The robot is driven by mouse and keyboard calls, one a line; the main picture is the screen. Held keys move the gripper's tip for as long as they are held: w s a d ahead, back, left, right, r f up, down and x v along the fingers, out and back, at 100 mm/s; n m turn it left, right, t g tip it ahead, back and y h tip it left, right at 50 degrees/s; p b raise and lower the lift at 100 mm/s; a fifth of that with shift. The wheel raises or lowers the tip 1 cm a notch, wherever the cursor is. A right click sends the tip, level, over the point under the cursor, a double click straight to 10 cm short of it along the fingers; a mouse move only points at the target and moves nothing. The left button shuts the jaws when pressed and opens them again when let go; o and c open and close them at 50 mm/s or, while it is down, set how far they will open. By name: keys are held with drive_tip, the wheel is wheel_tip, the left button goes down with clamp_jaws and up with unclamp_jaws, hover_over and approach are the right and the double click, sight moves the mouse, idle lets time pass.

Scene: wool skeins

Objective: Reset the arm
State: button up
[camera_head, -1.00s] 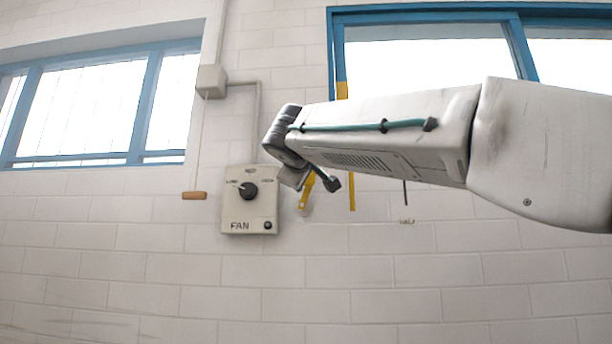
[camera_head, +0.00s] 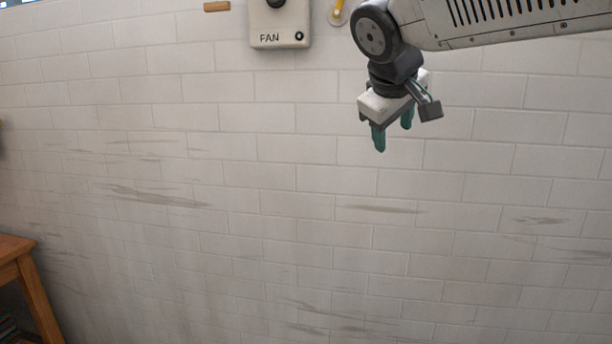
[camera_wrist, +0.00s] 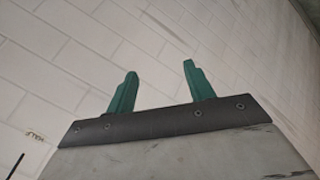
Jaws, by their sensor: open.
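My gripper (camera_head: 393,132) hangs at the upper right of the head view, with its green fingers pointing down in front of the white brick wall. In the wrist view the two green fingers of my gripper (camera_wrist: 158,85) stand well apart. Nothing is between them, only the wall behind. My arm comes in from the upper right edge of the head view and bends down at the wrist.
The fan control box (camera_head: 280,24) is on the wall at the top, left of my gripper, its upper part cut off. A wooden table (camera_head: 30,280) stands at the lower left edge. The wall (camera_head: 250,210) below my gripper is bare and scuffed.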

drive_tip(key=s+d+f+m+g+y, duration=0.1)
drive_tip(key=s+d+f+m+g, duration=0.2)
drive_tip(key=s+f, duration=0.8)
drive_tip(key=s+d+f+m+g+y, duration=0.2)
drive_tip(key=s+d+f, duration=0.6)
drive_tip(key=s, duration=1.1)
wheel_tip(320, 180, down, 4)
drive_tip(key=shift+f+m+g, duration=0.1)
drive_tip(key=shift+m+g, duration=0.7)
drive_tip(key=shift+g, duration=0.1)
